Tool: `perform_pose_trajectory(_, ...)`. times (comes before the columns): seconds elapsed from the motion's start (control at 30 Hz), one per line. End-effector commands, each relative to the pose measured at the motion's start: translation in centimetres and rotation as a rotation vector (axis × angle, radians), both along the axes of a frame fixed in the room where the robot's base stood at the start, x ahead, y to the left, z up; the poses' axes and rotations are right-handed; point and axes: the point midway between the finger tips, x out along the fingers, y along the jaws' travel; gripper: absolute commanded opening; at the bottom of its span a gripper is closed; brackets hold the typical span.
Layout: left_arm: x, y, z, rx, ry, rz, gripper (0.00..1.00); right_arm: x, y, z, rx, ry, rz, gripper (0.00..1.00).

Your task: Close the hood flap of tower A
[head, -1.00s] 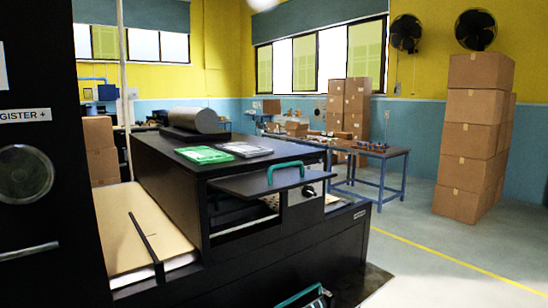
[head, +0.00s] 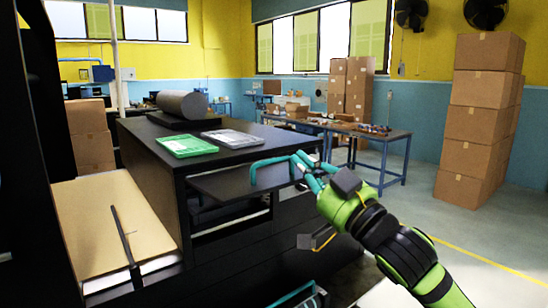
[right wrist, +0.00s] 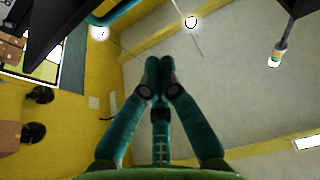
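The hood flap (head: 232,183) is a dark panel jutting out level from the front of the black cabinet, open, with a dark gap below it. Its teal bar handle (head: 262,170) stands on its outer part. My right gripper (head: 304,163) is at the right end of this handle; in the head view they overlap, and I cannot tell if they touch. In the right wrist view the fingertips (right wrist: 165,63) are together with nothing between them. A dark panel (right wrist: 55,22) and part of the teal handle (right wrist: 112,12) lie beyond them at upper left. My left gripper is not in view.
A green pack (head: 186,145) and a grey pack (head: 233,138) lie on the cabinet top, with a grey roll (head: 183,104) behind. Brown sheets (head: 95,215) lie at left. Another teal handle (head: 298,294) shows at the bottom edge. Stacked cartons (head: 478,125) stand at right beyond open floor.

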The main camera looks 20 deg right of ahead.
Motion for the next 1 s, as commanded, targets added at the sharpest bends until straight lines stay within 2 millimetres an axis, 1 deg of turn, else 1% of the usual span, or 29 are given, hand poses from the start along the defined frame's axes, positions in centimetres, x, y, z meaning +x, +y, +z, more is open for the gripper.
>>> perform_pose_trajectory(0.07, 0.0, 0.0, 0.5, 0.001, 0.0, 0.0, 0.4, 0.5, 0.2, 0.6, 0.002, -0.003, 0.001, 0.0)
perform_pose_trajectory(0.17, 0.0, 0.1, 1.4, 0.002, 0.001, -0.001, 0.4, 1.7, 0.7, 1.3, 0.003, -0.002, 0.002, 0.0)
perform_pose_trajectory(0.4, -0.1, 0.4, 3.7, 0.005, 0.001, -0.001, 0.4, 6.0, 2.2, 3.1, 0.002, -0.001, 0.001, 0.0)
perform_pose_trajectory(0.57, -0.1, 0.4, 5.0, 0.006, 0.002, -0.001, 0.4, 8.5, 3.1, 4.1, 0.001, -0.002, -0.001, 0.0)
perform_pose_trajectory(0.6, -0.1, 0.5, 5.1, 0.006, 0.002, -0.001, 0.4, 8.8, 3.2, 3.8, -0.001, 0.002, 0.0, 0.0)
perform_pose_trajectory(0.63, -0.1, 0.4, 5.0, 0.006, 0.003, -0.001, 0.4, 8.6, 3.1, 2.9, 0.0, 0.004, 0.0, 0.0)
perform_pose_trajectory(0.8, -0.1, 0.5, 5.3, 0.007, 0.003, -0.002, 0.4, 7.9, 2.9, 1.1, -0.002, 0.002, 0.0, 0.0)
perform_pose_trajectory(1.0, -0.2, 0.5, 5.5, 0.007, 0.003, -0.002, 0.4, 7.5, 2.7, 0.0, 0.0, -0.001, 0.0, 0.0)
